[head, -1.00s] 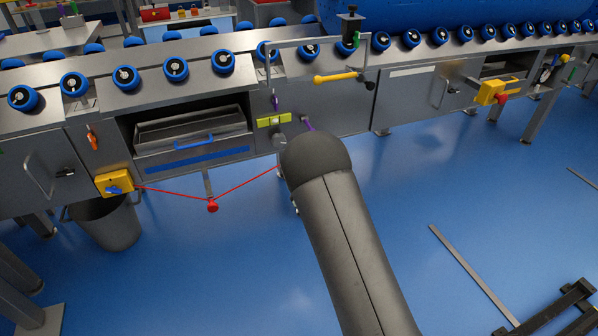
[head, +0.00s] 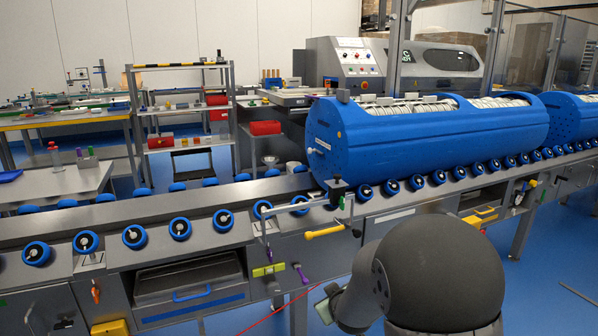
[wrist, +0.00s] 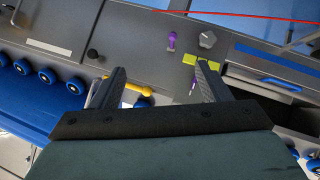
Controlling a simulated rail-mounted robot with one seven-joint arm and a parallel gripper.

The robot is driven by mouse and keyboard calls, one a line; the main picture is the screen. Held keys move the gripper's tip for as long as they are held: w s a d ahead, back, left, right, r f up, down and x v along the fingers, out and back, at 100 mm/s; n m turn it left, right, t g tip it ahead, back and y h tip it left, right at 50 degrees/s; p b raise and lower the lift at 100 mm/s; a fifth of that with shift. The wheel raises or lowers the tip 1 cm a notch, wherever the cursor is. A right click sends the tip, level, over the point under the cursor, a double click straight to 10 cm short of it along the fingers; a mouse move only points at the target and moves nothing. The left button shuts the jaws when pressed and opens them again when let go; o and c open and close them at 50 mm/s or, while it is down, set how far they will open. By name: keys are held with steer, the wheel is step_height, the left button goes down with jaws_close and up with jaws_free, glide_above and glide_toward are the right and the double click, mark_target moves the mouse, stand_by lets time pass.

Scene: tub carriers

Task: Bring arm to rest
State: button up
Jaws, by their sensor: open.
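My gripper (wrist: 161,68) is open and empty in the wrist view, its two dark fingers spread apart. Beyond the fingers is the grey front of the roller line, with a yellow handle (wrist: 132,87), a yellow-green plate (wrist: 202,60) and a purple knob (wrist: 171,40). I see no contact with them. In the head view my arm is bent low at the right of centre, in front of the line. The fingers cannot be made out there.
The roller conveyor (head: 130,258) runs across the head view. A blue tub carrier (head: 430,140) lies on it, with another at the right. The yellow handle (head: 325,231) sticks out from its front. A red cord (head: 275,315) hangs below.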

steer(key=s+d+r+m+g+p, duration=0.1)
steer(key=s+r+m+g+p, duration=0.1)
steer(key=s+r+p, duration=0.3)
steer(key=s+d+r+m+g+p, duration=0.2)
steer(key=s+r+g+p, duration=0.2)
steer(key=s+r, duration=0.7)
steer(key=s+d+r+m+g+p, duration=0.2)
steer(key=s+r+g+p, duration=0.2)
steer(key=s, duration=1.3)
step_height(320, 180, up, 5)
steer(key=p, duration=0.3)
steer(key=shift+s+h+p, duration=0.3)
steer(key=shift+s+h, duration=0.05)
steer(key=shift+h, duration=0.05)
